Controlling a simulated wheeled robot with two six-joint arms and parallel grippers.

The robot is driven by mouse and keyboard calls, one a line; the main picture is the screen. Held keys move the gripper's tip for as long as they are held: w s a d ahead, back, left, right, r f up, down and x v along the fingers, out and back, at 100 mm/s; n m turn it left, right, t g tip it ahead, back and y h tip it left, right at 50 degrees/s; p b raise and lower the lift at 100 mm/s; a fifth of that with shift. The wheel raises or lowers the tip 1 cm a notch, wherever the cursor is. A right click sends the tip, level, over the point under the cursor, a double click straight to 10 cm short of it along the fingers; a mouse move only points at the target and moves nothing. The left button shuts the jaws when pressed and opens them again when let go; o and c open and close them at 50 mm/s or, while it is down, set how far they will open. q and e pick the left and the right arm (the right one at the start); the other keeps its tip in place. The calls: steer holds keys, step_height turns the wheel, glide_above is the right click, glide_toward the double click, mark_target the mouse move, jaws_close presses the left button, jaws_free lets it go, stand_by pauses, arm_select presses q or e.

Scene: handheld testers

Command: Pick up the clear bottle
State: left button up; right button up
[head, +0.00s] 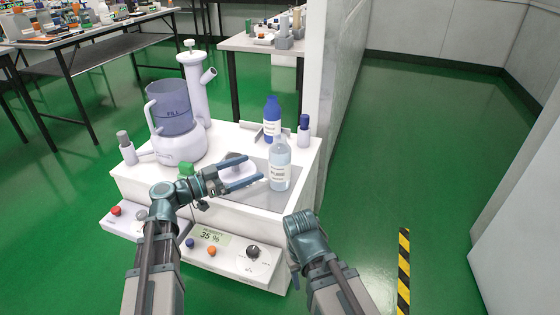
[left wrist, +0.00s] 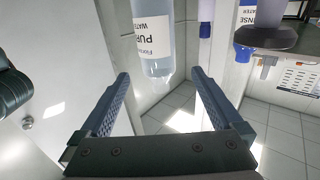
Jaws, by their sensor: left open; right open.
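The clear bottle (head: 280,170), with a white label and pale liquid, stands upright on the white bench top (head: 230,137) near its right end. My left gripper (head: 253,169) is open just left of the bottle, with its fingers pointing towards it. In the left wrist view the bottle (left wrist: 153,45) appears upside down ahead of the spread fingertips, and the space between the fingers (left wrist: 160,78) is empty. My right gripper (head: 303,235) is low in front of the bench, away from the bottle; its fingers are mostly hidden.
A blue rinse bottle (head: 272,118) stands close behind the clear bottle, with a small blue-capped bottle (head: 304,131) to its right. A white device with a blue tank (head: 174,112) stands at the left. A wall (head: 328,80) runs behind the bench's right end.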

mark_target(289, 154)
arm_select(q)
steer(key=shift+s+x, duration=0.1)
steer(key=shift+x, duration=3.35)
steer(key=shift+s+x, duration=0.15)
steer(key=shift+x, duration=3.3)
steer(key=shift+d+r, duration=0.1)
jaws_close()
